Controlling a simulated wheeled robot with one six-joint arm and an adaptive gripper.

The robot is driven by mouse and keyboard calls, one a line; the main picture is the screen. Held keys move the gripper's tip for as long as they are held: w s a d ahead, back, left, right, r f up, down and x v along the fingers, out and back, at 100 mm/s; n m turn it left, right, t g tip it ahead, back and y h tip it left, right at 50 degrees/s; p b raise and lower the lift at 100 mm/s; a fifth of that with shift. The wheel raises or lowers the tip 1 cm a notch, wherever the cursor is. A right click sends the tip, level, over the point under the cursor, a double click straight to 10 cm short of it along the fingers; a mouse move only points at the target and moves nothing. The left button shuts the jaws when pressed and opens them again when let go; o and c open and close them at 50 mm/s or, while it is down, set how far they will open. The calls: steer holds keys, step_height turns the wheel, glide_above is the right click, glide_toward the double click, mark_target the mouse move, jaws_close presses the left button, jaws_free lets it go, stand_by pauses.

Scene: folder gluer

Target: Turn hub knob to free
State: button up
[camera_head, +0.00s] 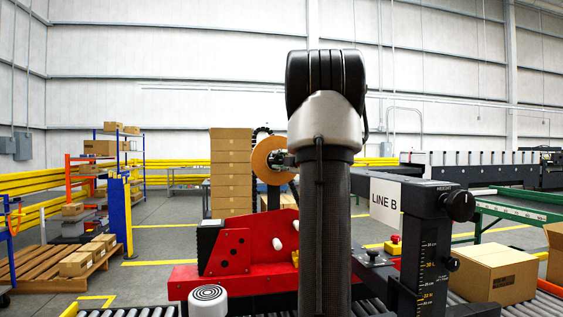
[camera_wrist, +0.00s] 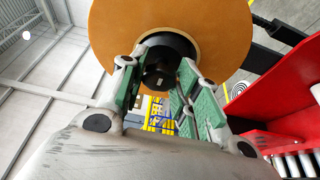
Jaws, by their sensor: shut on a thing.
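A tan roll (camera_head: 264,153) stands upright at the end of my arm, left of the arm's column in the head view. It fills the top of the wrist view (camera_wrist: 215,30). The black hub knob (camera_wrist: 160,62) sits at the roll's centre, facing the wrist camera. My gripper (camera_wrist: 158,78) has its green-padded fingers on either side of the knob and is shut on it. In the head view my gripper (camera_head: 283,160) is small at the roll's face, and the knob cannot be made out there. No knob marking is readable.
A red machine frame (camera_head: 240,250) lies below the roll, and its side shows at right in the wrist view. Stacked cartons (camera_head: 230,170) stand behind. A white ribbed cylinder (camera_head: 208,300) is in front.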

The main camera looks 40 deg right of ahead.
steer(key=o, duration=1)
steer(key=s, duration=0.4)
steer(key=s+a, duration=0.1)
steer(key=s, duration=0.7)
steer(key=shift+a, duration=0.4)
steer(key=shift+w, duration=0.1)
